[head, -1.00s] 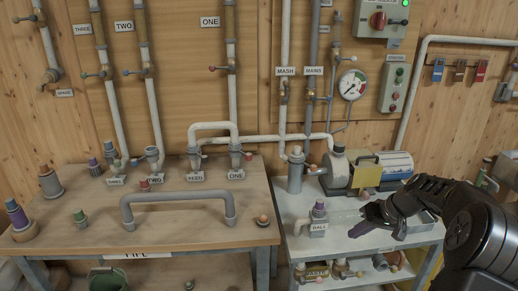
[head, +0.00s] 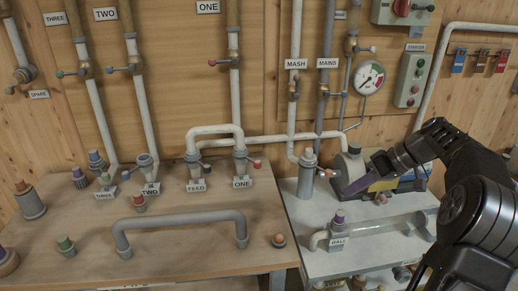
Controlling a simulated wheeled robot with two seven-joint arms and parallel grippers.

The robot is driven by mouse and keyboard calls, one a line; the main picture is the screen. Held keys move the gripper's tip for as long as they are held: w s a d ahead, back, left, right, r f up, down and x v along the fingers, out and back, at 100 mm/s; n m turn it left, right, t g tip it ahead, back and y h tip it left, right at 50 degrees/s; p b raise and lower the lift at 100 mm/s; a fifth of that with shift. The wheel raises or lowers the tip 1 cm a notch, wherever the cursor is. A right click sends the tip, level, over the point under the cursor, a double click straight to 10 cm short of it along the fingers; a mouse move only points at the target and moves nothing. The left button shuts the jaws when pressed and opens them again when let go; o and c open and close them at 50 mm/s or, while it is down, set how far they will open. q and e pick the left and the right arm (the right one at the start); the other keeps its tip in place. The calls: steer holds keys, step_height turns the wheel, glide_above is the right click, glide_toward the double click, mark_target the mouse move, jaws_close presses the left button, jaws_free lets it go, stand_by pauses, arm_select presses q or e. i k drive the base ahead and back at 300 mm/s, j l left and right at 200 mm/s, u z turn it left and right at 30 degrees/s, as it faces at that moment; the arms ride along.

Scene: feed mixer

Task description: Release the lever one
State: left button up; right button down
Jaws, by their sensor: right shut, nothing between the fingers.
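On the wall, the pipe labelled ONE (head: 207,7) has a valve with a red-tipped lever (head: 213,63) that points left, level. On the wooden bench, the fitting labelled ONE (head: 241,182) has another red-tipped lever (head: 256,164) that points right. My right gripper (head: 350,189) is shut and empty, in front of the pump on the right table. It is well to the right of both red-tipped levers and touches neither. My left gripper is out of view.
A loose grey pipe (head: 180,219) stands on the wooden bench. The MASH (head: 296,64) and MAINS (head: 327,63) pipes and the gauge (head: 368,77) stand behind my right gripper. Several capped fittings stand at the left.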

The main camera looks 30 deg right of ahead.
mark_target(257, 163)
steer(key=i, duration=0.85)
